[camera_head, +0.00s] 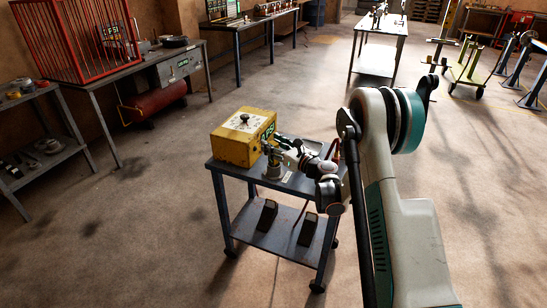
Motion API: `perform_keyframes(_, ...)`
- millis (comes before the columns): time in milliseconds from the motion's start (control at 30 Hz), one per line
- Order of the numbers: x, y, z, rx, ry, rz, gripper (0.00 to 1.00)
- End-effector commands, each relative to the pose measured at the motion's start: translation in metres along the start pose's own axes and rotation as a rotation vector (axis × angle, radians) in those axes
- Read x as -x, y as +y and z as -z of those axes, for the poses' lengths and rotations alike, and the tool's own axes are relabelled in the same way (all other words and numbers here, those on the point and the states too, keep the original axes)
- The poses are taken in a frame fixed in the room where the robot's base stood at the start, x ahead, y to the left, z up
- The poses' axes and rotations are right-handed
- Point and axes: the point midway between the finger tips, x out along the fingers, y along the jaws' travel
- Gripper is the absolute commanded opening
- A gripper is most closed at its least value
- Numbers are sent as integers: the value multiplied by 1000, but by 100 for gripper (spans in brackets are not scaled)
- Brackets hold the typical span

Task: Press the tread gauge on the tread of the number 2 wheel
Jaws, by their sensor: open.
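My gripper (277,146) is over the top of a small dark cart (294,181), beside a yellow box (243,137) with a black knob and a lettered front. Its fingers are open around or just beside the top of a small upright yellow and grey item (273,167); the view is too small to tell if they touch it. This item may be the tread gauge, but I cannot make out its details. I see no wheel that I can tell as number 2.
Two dark blocks (267,215) sit on the cart's lower shelf. A workbench with a red cage (75,40) and a shelf (35,165) stand at left. Floor around the cart is clear.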

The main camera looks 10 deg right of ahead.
Motion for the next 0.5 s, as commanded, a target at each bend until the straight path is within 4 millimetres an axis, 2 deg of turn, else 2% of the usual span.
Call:
perform_keyframes(67, 0, 0, 0, 0, 0, 0, 45)
perform_keyframes(267, 0, 0, 0, 0, 0, 0, 2)
perform_keyframes(500, 0, 0, 0, 0, 0, 0, 0)
